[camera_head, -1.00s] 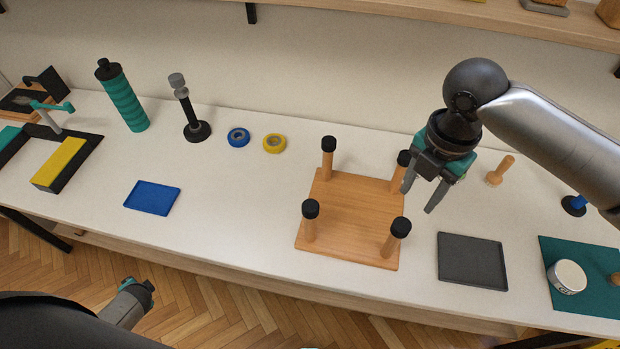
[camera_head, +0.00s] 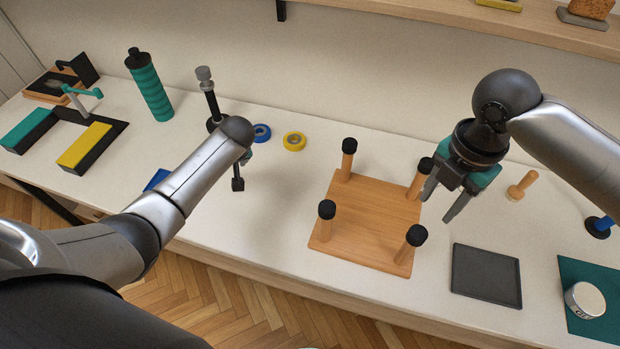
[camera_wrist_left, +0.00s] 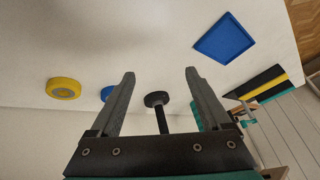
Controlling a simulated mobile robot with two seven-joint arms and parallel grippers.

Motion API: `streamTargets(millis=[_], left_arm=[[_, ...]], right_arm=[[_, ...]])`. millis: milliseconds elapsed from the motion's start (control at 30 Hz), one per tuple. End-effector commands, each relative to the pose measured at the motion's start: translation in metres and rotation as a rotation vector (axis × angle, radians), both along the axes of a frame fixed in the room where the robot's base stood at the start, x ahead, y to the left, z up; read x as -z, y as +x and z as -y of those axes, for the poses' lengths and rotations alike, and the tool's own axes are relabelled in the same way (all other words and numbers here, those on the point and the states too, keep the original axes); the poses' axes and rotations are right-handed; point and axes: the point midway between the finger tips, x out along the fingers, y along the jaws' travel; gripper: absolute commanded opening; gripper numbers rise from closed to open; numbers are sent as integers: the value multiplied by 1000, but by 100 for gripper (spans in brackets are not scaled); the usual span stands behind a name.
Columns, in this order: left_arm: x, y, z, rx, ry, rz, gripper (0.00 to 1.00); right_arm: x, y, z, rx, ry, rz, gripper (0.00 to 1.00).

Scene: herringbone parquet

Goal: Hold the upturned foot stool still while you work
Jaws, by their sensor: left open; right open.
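The upturned foot stool (camera_head: 368,222) lies seat-down on the white table, its wooden legs with black caps pointing up. My right gripper (camera_head: 440,207) is open beside the stool's far right leg (camera_head: 419,178); whether it touches that leg I cannot tell. My left gripper (camera_head: 238,185) is over the table left of the stool, clear of it, and mostly seen edge-on. In the left wrist view the left gripper (camera_wrist_left: 158,88) is open with nothing between its fingers. The stool does not show in that view.
A blue tape roll (camera_head: 262,132), a yellow tape roll (camera_head: 294,141) and a black stand (camera_head: 211,104) are behind the left gripper. A dark tray (camera_head: 486,275) lies right of the stool. A wooden peg (camera_head: 521,186) stands behind that tray. Bare table separates my left gripper and the stool.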

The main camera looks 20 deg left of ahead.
Motion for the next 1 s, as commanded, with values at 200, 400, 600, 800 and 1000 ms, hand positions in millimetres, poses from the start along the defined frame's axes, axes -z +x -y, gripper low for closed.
streamTargets(millis=[200, 400, 600, 800, 1000], left_arm=[[-45, 11, 127, -87, -269, -4, 81], [-90, -15, 219, -108, -420, -103, 81], [-120, -47, 265, -100, -461, -197, 81], [-126, -58, 277, -96, -465, -228, 81], [-114, -58, 279, -96, -471, -227, 81]], right_arm=[[0, 0, 0, 0, 0, 0, 50], [0, 0, 0, 0, 0, 0, 50], [0, 0, 0, 0, 0, 0, 50], [0, 0, 0, 0, 0, 0, 50], [0, 0, 0, 0, 0, 0, 50]])
